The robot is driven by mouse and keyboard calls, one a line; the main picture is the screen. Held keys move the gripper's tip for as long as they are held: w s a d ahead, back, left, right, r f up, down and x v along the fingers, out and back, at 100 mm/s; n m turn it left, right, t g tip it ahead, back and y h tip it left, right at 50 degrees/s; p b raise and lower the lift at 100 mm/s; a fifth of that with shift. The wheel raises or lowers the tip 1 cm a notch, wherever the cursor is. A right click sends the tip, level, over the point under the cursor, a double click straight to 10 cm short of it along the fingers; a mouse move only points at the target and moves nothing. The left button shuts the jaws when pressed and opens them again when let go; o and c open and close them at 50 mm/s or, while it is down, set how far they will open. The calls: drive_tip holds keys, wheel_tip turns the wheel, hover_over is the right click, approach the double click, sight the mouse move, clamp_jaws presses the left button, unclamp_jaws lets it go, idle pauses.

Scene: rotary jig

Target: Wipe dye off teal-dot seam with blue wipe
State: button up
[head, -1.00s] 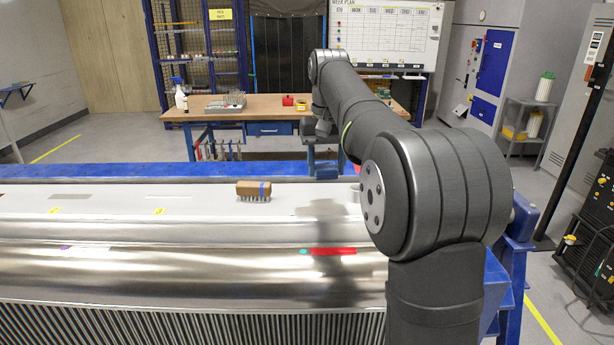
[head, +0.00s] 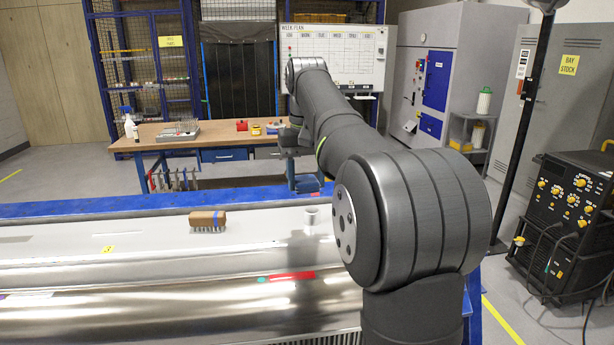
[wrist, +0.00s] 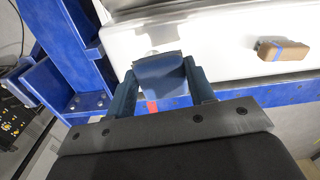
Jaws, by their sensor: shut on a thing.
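The teal dot (head: 262,280) sits on the shiny metal drum's seam, at the left end of a red dye streak (head: 292,276). My gripper (wrist: 166,78) is shut on the blue wipe (wrist: 160,73), a folded cloth between its two fingers. In the head view my gripper (head: 300,160) hangs beyond the drum, near the blue beam, well away from the dye. The wipe touches no seam that I can see. A small red patch (wrist: 152,106) shows just below the wipe in the wrist view.
A wooden block brush (head: 207,220) with a blue band rests on the pale surface; it also shows in the wrist view (wrist: 284,55). A white cup (head: 311,215) stands near my arm. A blue beam (head: 110,207) runs behind. The pale surface left of the brush is mostly clear.

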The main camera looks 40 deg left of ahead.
sight(319, 277)
drive_tip(key=s+d+f, duration=0.1)
drive_tip(key=s+f, duration=0.2)
drive_tip(key=s, duration=0.5)
drive_tip(key=s+d+f, duration=0.1)
drive_tip(key=s+f, duration=0.1)
drive_tip(key=s, duration=0.5)
drive_tip(key=shift+s+f, duration=0.15)
drive_tip(key=shift+f, duration=1.85)
drive_tip(key=shift+s+f, duration=0.15)
drive_tip(key=shift+f, duration=1.85)
drive_tip(key=shift+w+d+f, duration=0.15)
drive_tip(key=shift+w+d, duration=0.35)
drive_tip(key=shift+w, duration=0.1)
drive_tip(key=shift+w+d, duration=2.9)
drive_tip(key=shift+s+a, duration=3.5)
drive_tip(key=shift+w+d, duration=3.6)
wheel_tip(319, 277, up, 8)
